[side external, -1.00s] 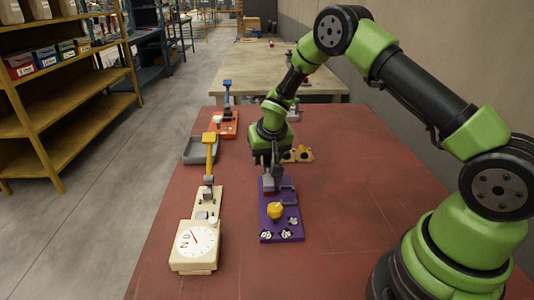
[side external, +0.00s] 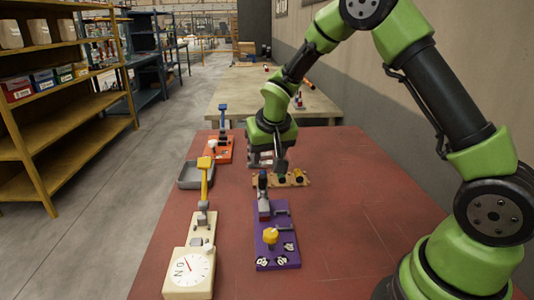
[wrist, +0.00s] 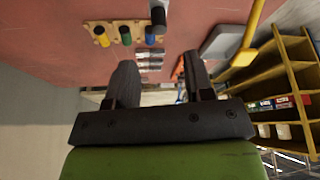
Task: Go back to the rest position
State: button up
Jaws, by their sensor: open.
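My gripper (side external: 267,158) is open and empty, raised above the far end of the purple isolator frame. Its two dark fingers also show spread apart in the wrist view (wrist: 162,78). The purple frame (side external: 277,245) lies on the red table, with a dark upright handle (side external: 262,184) at its far end and a yellow knob (side external: 270,237) nearer the camera. The cream frame (side external: 188,270) with a round dial and a raised yellow handle (side external: 204,178) stands to its left. An orange frame (side external: 224,155) with a blue handle (side external: 222,116) lies farther back.
A wooden board with coloured pegs (side external: 299,181) lies behind the purple frame; it also shows in the wrist view (wrist: 103,34). A grey tray (side external: 184,182) sits at the left edge. The red table's right side (side external: 350,200) is clear. A wall runs along the right.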

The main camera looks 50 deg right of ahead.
jog(key=s+a+r+t+y, duration=0.1)
jog(key=s+a+r, duration=0.2)
jog(key=s+r, duration=0.45)
jog(key=s+a+r+t+y, duration=0.1)
jog(key=s+a+r, duration=0.2)
jog(key=s+r, duration=0.45)
jog(key=s+a+r+n+t+y, duration=0.1)
jog(key=s+a+n+y, duration=0.1)
jog(key=s, duration=0.7)
jog(key=shift+a, duration=0.7)
jog(key=shift+s+r, duration=0.1)
dwell(1.3)
